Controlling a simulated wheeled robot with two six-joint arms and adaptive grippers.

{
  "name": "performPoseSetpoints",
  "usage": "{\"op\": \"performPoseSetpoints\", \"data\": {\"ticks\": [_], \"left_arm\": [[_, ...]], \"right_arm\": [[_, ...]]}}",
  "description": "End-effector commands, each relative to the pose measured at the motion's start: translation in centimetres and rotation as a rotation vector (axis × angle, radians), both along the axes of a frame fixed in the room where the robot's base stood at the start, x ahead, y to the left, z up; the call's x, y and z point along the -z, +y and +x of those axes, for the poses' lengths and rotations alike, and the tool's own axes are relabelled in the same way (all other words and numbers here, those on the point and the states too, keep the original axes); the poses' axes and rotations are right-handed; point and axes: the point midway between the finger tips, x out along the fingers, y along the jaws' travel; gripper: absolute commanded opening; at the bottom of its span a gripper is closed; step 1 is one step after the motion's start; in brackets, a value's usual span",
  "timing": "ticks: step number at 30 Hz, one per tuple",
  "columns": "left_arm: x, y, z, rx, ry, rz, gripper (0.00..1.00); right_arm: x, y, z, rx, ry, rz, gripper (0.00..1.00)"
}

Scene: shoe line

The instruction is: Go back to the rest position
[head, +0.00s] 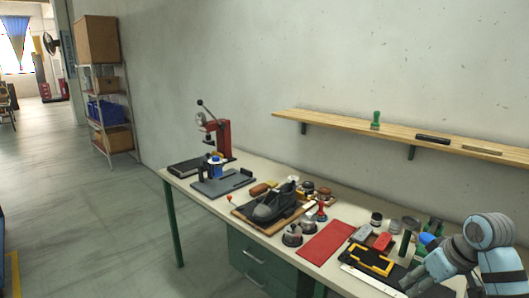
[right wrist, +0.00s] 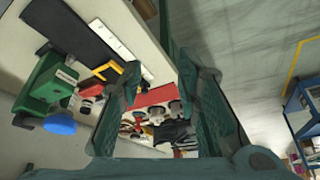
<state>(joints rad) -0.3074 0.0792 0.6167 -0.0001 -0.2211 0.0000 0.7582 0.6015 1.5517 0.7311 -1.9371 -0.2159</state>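My right arm comes in at the lower right of the head view, over the near right part of the workbench (head: 196,183). Its gripper (head: 408,284) is small and partly cut off there. In the right wrist view the two dark green fingers (right wrist: 158,82) stand wide apart with nothing between them. Beyond the gap, the bench with a red mat (right wrist: 155,96) and a dark shoe is seen, apart from the fingers. The dark shoe (head: 272,208) lies on a board on the bench in the head view. My left gripper is not in view.
A red mat (head: 326,242), a black mat with a yellow frame (head: 371,260) and several tools lie on the bench. A green device with a blue knob (right wrist: 60,124) stands near my right gripper. A press (head: 222,138) stands at the far end. A wooden shelf (head: 345,125) hangs above.

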Motion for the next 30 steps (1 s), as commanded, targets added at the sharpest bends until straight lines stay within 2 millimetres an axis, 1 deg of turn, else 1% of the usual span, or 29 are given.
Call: {"op": "performPoseSetpoints", "data": {"ticks": [1, 5, 8, 11, 14, 17, 18, 20, 21, 23, 24, 26, 27, 29, 30], "left_arm": [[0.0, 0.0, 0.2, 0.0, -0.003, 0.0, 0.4], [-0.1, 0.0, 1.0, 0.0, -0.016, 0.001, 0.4], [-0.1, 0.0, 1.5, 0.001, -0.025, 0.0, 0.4], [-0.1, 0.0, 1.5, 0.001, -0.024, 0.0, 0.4], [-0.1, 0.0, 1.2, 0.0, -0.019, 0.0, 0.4], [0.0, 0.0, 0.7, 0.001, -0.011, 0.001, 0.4], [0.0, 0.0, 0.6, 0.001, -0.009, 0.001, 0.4], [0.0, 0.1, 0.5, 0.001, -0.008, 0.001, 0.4], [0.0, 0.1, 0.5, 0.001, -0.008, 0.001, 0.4], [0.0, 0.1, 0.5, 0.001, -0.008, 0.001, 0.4], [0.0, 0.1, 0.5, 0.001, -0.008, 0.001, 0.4], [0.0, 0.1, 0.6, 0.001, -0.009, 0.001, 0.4], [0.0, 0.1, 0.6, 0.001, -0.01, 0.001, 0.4], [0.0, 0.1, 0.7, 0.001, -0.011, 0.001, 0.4], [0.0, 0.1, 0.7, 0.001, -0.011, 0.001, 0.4]], "right_arm": [[1.1, 0.0, 0.1, 0.014, 0.007, 0.006, 0.3], [3.9, 0.1, 0.6, 0.051, 0.014, 0.021, 0.3], [6.8, 0.2, 0.8, 0.089, 0.024, 0.032, 0.3], [10.3, 0.3, 0.8, 0.132, 0.038, 0.039, 0.3], [14.5, 0.4, 0.4, 0.178, 0.053, 0.04, 0.3], [19.9, 0.5, -0.9, 0.232, 0.076, 0.032, 0.3], [22.5, 0.5, -1.9, 0.256, 0.088, 0.025, 0.3], [26.6, 0.7, -3.8, 0.289, 0.106, 0.009, 0.3], [29.3, 0.8, -5.3, 0.308, 0.118, -0.003, 0.3], [33.2, 1.1, -7.9, 0.333, 0.137, -0.024, 0.3], [35.6, 1.3, -9.9, 0.344, 0.148, -0.04, 0.3], [38.9, 1.7, -13.1, 0.356, 0.165, -0.063, 0.3], [41.0, 2.1, -15.4, 0.36, 0.176, -0.077, 0.3], [43.8, 2.7, -19.0, 0.359, 0.193, -0.099, 0.3], [45.5, 3.3, -21.6, 0.357, 0.204, -0.111, 0.3]]}}
